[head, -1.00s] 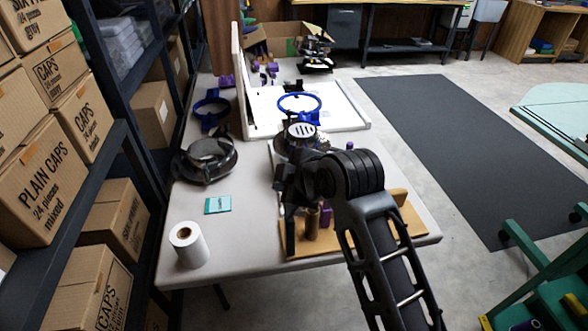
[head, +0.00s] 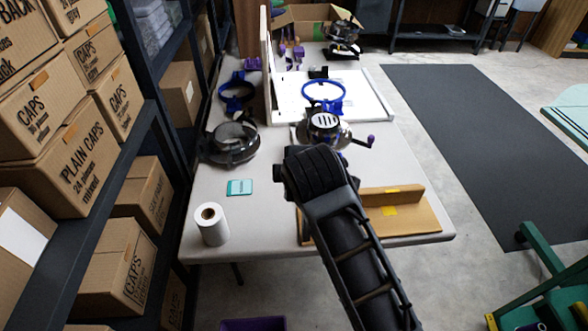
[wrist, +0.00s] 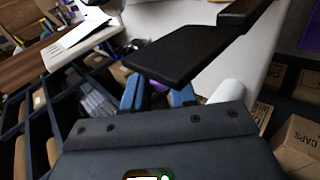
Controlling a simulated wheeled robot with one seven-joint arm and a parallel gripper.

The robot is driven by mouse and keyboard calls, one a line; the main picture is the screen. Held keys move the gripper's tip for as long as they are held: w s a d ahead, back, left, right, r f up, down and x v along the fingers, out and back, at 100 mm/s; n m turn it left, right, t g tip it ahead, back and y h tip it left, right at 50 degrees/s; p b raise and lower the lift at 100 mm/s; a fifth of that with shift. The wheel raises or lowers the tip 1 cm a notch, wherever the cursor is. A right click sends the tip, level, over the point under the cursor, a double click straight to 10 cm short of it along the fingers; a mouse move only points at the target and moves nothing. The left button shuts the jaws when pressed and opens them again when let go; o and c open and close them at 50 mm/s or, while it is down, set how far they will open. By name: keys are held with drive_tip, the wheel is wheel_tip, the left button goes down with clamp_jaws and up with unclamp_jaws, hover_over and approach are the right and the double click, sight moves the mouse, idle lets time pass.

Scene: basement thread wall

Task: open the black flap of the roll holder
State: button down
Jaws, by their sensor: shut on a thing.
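In the wrist view a flat black flap (wrist: 180,55) runs across the middle, tilted, with a black arm-like part at its upper right. The blue fingers of my gripper (wrist: 158,90) sit at its lower edge, one on each side, and are shut on it. The exact contact is partly hidden by the flap. In the head view my own arm hides my gripper and the flap. A white roll (head: 211,224) stands on the table's near left; the roll holder's body cannot be made out clearly.
On the table (head: 270,215) are a teal card (head: 239,187), a dark round device (head: 231,140), a silver device (head: 325,128) and a wooden board (head: 410,217). Shelves with cardboard boxes (head: 75,165) line the left. Open floor and a dark mat (head: 470,140) lie right.

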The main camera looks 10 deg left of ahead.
drive_tip(key=shift+a+r, duration=0.1)
drive_tip(key=shift+r, duration=0.05)
drive_tip(key=c, duration=1)
unclamp_jaws()
drive_tip(key=v, duration=0.7)
drive_tip(key=shift+s, duration=0.25)
drive_tip(key=shift+r, duration=0.15)
